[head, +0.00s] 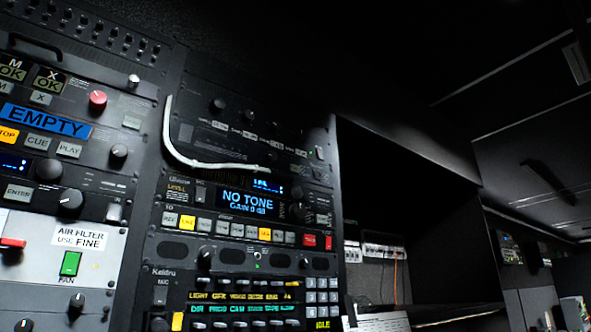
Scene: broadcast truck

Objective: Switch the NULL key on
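A rack unit with a blue display (248,202) reading "NO TONE GAIN 0 dB" is in the middle of the head view. Below the display runs a row of small keys; most are pale grey, such as one key (221,227). One key near the left (187,222) and one right of the middle (265,234) are yellow. A red key (309,240) is at the right end. The key lettering is too small to make out, so I cannot tell which key is NULL. Neither of my grippers is in view.
A white cable (190,161) hangs across the rack above the display. Left is another rack with an "EMPTY" display (45,121), a red knob (97,100) and a green FAN switch (70,263). Below is a keypad (322,297). A dark opening lies to the right.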

